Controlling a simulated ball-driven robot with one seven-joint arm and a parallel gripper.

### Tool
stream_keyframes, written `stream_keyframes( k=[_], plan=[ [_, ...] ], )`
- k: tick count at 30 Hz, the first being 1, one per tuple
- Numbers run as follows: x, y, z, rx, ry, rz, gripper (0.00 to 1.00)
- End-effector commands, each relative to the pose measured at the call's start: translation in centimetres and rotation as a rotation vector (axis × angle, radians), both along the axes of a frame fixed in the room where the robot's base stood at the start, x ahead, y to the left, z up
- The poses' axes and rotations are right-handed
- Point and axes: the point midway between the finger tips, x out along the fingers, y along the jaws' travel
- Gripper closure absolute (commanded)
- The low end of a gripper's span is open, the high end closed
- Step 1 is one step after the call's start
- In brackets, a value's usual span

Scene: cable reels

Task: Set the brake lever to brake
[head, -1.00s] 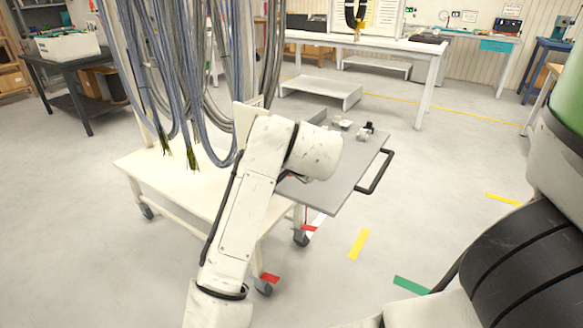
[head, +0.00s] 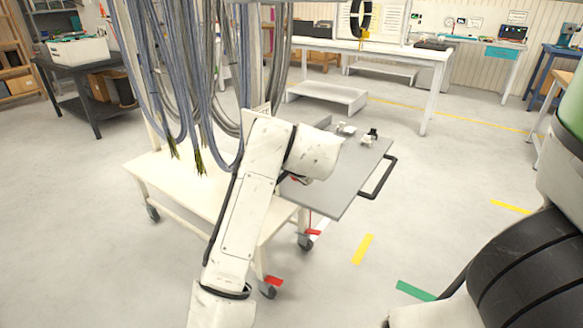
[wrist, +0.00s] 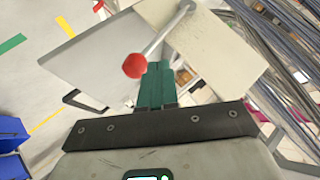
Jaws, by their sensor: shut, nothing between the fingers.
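In the wrist view a lever with a red ball knob (wrist: 134,66) on a pale metal rod (wrist: 166,30) runs from the knob toward the top edge. My gripper (wrist: 158,72) has teal fingers, shut and empty. The knob is just left of the fingertips in the picture; I cannot tell whether they touch. The cream cable cart (head: 165,185) also shows in the wrist view (wrist: 213,40). In the head view my arm hides the gripper and the lever. Brake markings are not readable.
A grey side panel (head: 335,195) with a black handle (head: 378,178) extends right from the cart and carries small parts (head: 345,130). Hanging cables (head: 200,90) crowd the cart's left. A white step (head: 325,98) and bench (head: 400,52) stand behind. Floor at front left is clear.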

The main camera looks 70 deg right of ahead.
Motion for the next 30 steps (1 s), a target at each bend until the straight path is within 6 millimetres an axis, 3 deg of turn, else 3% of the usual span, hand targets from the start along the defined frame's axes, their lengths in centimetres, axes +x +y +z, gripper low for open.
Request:
stream_keyframes(
  k=[2,15,30],
  plan=[
    [0.6,-0.4,2.2,-0.006,-0.004,0.000,1.00],
    [-3.4,5.3,6.6,-0.012,-0.011,0.002,1.00],
    [-4.1,6.4,7.3,-0.012,-0.010,0.002,1.00]
  ],
)
